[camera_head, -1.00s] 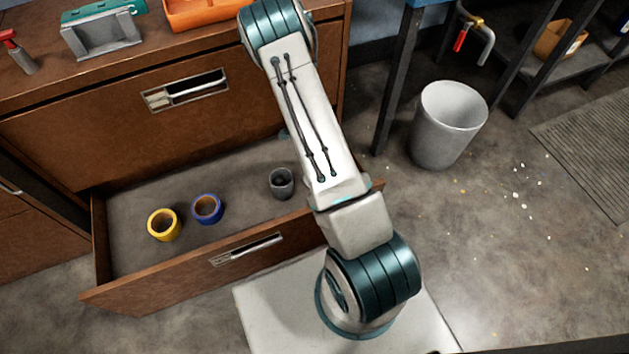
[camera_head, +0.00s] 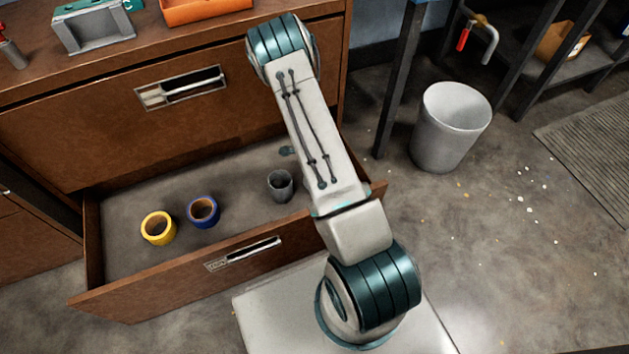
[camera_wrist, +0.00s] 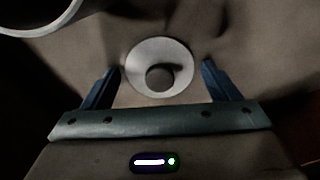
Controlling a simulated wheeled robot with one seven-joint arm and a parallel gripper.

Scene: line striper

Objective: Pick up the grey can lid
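In the wrist view, the grey can lid (camera_wrist: 157,72) is a pale round disc with a darker round middle. It lies on the grey-brown drawer floor. My gripper (camera_wrist: 160,80) is open, with its two blue fingers on either side of the lid in the picture. No contact shows, and the height of the fingers above the floor is hard to tell. In the head view my arm covers the lid and most or all of my gripper.
The open drawer (camera_head: 130,205) holds a yellow tape roll (camera_head: 158,228), a blue tape roll (camera_head: 203,211) and a grey can (camera_head: 280,187). A pale curved rim (camera_wrist: 45,30) fills the wrist view's top left corner. A white bin (camera_head: 450,125) stands right of the cabinet.

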